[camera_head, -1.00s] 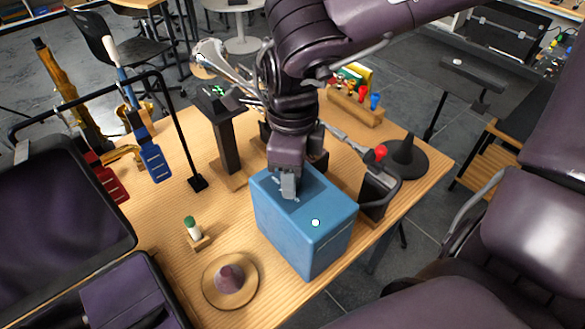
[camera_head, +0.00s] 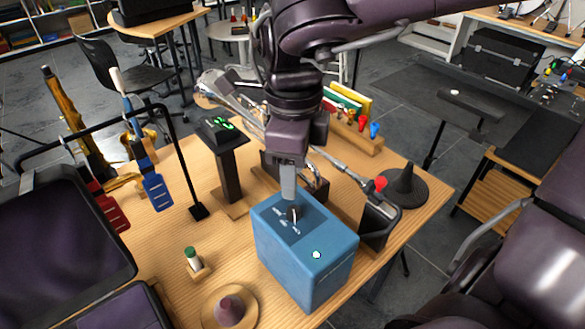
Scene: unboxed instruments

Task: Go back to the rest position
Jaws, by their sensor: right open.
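My right gripper (camera_head: 289,192) comes down from the top of the head view and points at the blue box (camera_head: 300,262). It is open, with nothing visible between its fingers. Its tips appear just above the rear part of the box's top. A small dark lever with white markings shows in the dark panel (camera_head: 294,216) on the box's top. A pale round button (camera_head: 316,254) shows on the box. My left gripper is not in view.
The wooden table (camera_head: 195,240) also holds a black post stand (camera_head: 230,175), a dark cone on a base (camera_head: 404,186), a green-capped bottle (camera_head: 192,258), a purple cone on a disc (camera_head: 229,308) and a rack of colourful items (camera_head: 355,130). A black-framed stand is at left.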

